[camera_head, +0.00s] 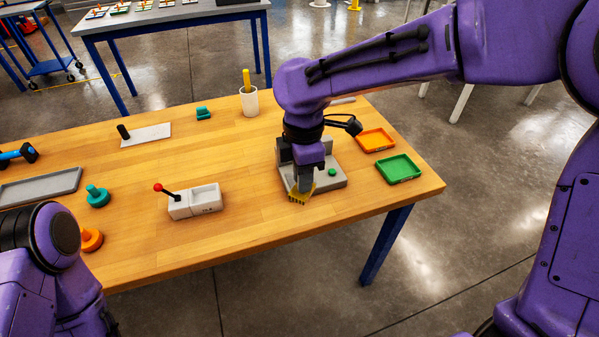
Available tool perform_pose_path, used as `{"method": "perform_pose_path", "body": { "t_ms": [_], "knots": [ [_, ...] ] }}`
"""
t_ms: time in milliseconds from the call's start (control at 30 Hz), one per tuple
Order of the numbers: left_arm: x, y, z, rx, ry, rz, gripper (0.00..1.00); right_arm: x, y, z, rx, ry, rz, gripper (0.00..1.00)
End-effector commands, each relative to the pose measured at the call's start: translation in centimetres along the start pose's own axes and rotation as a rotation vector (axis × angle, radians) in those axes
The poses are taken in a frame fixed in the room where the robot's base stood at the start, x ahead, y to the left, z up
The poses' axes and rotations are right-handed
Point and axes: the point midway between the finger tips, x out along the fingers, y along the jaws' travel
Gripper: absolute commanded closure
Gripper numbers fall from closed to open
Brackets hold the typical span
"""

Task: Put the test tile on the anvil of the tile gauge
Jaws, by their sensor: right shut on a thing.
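My right gripper (304,184) points down at the front left part of the grey tile gauge (330,180), which has a green button (332,172) on its base. The gripper is shut on a small yellow test tile (299,198) with a toothed edge. The tile shows just below the fingers, over the gauge's front edge. The anvil is hidden behind my gripper and the tile, so I cannot tell whether the tile touches it. Only part of my left arm shows at the lower left; its gripper is out of view.
An orange tray (375,140) and a green tray (399,169) lie right of the gauge. A white box with a red-knobbed lever (194,203) stands to the left. A white cup (249,101) is behind. Bare wood lies between box and gauge.

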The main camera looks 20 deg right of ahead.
Motion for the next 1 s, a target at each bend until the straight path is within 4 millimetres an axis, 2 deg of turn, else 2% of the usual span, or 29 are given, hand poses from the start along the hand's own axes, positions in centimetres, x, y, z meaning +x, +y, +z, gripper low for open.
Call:
{"method": "perform_pose_path", "body": {
  "t_ms": [33,100,267,367,567,600,767,1000],
  "knots": [
    [-0.6,-0.1,-0.2,0.0,0.0,0.0,0.57,-1.4,-0.2,-0.4,-0.12,-0.001,0.005,1.0],
    [-0.8,-0.1,-0.3,0.0,0.0,0.0,0.57,-2.6,-0.5,-0.9,-0.274,-0.009,0.009,1.0],
    [-1.1,-0.1,-0.5,0.0,0.0,0.0,0.57,-3.3,0.0,-1.0,-0.431,-0.016,0.011,1.0],
    [-1.6,-0.1,-0.7,0.0,0.0,0.0,0.57,-2.4,2.2,-0.2,-0.436,-0.017,0.008,1.0],
    [-3.2,-0.3,-1.3,0.0,0.0,0.0,0.57,0.1,7.9,1.8,-0.432,-0.016,0.008,1.0],
    [-3.3,-0.3,-1.4,0.0,0.0,0.0,0.57,1.1,8.7,2.1,-0.433,-0.016,0.007,1.0],
    [-3.9,-0.3,-1.6,0.0,0.0,0.0,0.57,4.4,11.2,3.0,-0.433,-0.017,0.009,1.0],
    [-4.4,-0.4,-1.8,0.0,0.0,0.0,0.57,6.8,12.7,3.5,-0.434,-0.018,0.009,1.0]
  ]
}}
